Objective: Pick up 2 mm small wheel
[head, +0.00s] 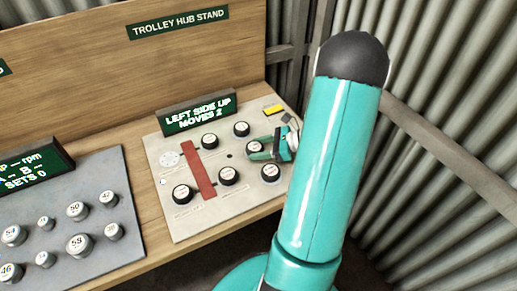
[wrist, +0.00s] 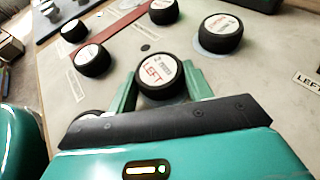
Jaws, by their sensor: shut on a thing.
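My gripper (wrist: 162,88) has its two green fingers on either side of a black wheel (wrist: 157,70) with a white face. The face reads LEFT in red; its smaller print is too blurred to read, so I cannot confirm the size. In the head view, my gripper (head: 268,150) reaches in from the right at the same wheel (head: 254,147). The wheel is still at or close to the pale panel (head: 180,222); I cannot tell whether it touches it.
Other black wheels stand around it, such as the upper right one (wrist: 221,34) and the left one (wrist: 91,60). A red bar (head: 198,170) crosses the panel. A sign (head: 197,113) reads LEFT SIDE UP, MOVES 2. A grey panel (head: 75,245) with several numbered knobs lies left.

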